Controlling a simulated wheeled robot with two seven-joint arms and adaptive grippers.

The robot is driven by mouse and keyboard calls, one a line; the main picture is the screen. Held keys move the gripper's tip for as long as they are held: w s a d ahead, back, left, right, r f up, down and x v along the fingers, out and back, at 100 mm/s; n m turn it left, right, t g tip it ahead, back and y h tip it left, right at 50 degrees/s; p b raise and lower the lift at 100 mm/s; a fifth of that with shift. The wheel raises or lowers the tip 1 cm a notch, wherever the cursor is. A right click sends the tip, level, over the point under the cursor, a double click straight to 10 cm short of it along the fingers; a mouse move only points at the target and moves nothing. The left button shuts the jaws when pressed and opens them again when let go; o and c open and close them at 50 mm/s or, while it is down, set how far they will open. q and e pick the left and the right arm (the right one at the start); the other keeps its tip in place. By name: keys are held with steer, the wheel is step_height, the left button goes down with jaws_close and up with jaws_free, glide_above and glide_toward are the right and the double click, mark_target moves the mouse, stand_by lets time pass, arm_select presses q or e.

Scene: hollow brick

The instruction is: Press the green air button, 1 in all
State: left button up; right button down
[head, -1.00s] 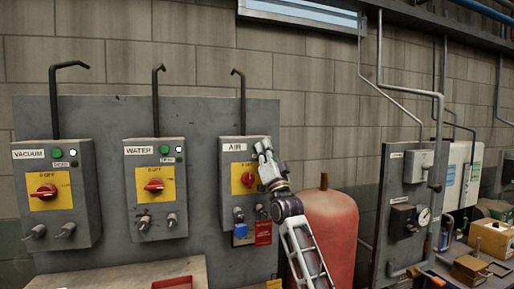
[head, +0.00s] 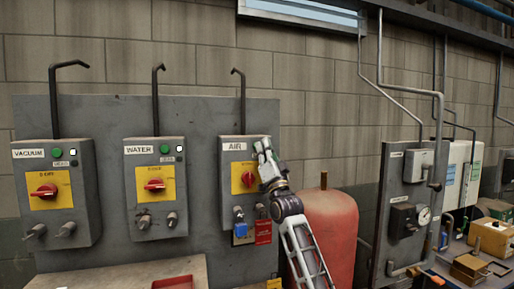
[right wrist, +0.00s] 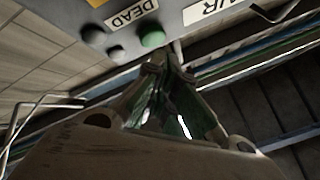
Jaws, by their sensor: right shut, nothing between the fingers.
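The grey AIR control box (head: 228,207) is mounted on the grey panel, right of the WATER and VACUUM boxes. My right gripper (head: 261,148) is in front of its upper right corner and hides the buttons there in the head view. In the right wrist view the green air button (right wrist: 152,38) is in sight on the box face, beside the DEAD label and the AIR label. My right gripper (right wrist: 168,58) is shut and empty, with its fingertips close to the green button. Whether they touch it I cannot tell. My left gripper is not in view.
The WATER box (head: 137,208) and VACUUM box (head: 43,220) each have their own green button. A red tank (head: 335,235) stands right of the AIR box, beside my arm. A blue tag (head: 240,230) and a red tag (head: 263,232) hang below the AIR box. Pipes run up the wall.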

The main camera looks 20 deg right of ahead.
steer(key=shift+w, duration=0.85)
stand_by(1.7)
steer(key=shift+s, duration=0.15)
stand_by(0.3)
steer(key=shift+s, duration=0.65)
steer(key=shift+s+d, duration=0.1)
steer(key=shift+s, duration=2.45)
steer(key=shift+f, duration=0.1)
